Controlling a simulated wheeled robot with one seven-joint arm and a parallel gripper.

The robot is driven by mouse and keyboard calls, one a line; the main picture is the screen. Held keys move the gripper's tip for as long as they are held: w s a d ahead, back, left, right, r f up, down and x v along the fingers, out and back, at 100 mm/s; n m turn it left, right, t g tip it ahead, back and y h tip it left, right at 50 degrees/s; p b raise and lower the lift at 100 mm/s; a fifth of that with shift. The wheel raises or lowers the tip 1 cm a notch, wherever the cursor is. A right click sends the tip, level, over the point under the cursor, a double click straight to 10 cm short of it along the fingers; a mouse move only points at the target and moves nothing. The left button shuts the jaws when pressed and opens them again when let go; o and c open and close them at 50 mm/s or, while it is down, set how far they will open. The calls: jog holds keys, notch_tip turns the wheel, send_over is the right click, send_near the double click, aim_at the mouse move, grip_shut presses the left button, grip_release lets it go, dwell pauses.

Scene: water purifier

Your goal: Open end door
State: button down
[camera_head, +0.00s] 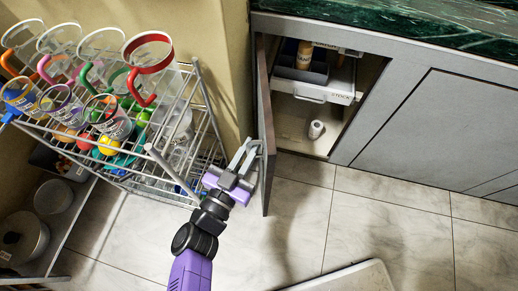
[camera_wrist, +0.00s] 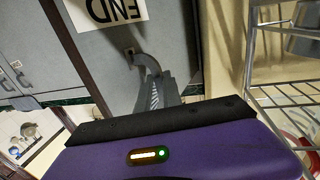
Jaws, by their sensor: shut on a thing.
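The end door (camera_head: 264,110) is a grey panel standing swung out from the cabinet at its left side, nearly edge-on in the head view. In the wrist view the door (camera_wrist: 105,55) carries a white sign reading "END" (camera_wrist: 112,10), upside down. A grey curved handle (camera_wrist: 147,62) sticks out from the door below the sign. My gripper (camera_head: 250,152) is at the door's outer left face and is shut on the handle. It also shows in the wrist view (camera_wrist: 155,85); the exact contact is partly hidden by the fingers.
The open cabinet holds a white drawer unit (camera_head: 312,88), a brown bottle (camera_head: 304,54) and a small white roll (camera_head: 316,129). A wire rack (camera_head: 190,130) with mugs and cups stands close on the left.

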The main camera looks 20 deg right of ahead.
jog(key=shift+w+a, duration=0.1)
jog(key=shift+a, duration=0.1)
dwell(0.3)
jog(key=c, duration=1.8)
grip_release()
jog(key=shift+p+v, duration=0.45)
jog(key=shift+v, duration=3.5)
